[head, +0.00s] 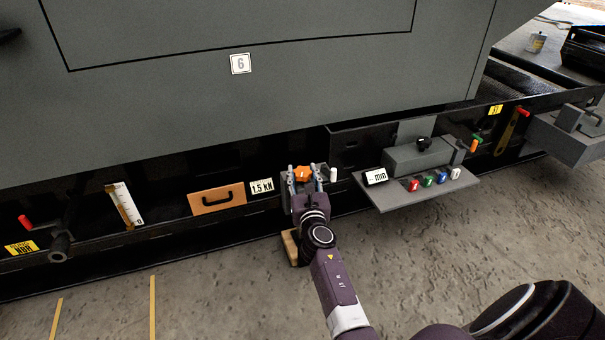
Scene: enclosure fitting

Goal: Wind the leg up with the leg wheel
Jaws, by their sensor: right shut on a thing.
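The leg wheel, an orange lobed knob (302,173), sits on the black lower frame, left of the grey shelf. My right gripper (305,177) reaches up to it from below, with one finger on each side, and is shut on it. The gripper and wrist hide the parts below the wheel, so the leg itself cannot be made out. A tan block (291,247) shows on the floor behind my right wrist. My left gripper is not in view.
A grey shelf (408,195) with coloured knobs and a "mm" display (375,177) juts out right of the wheel. The concrete floor in front is clear.

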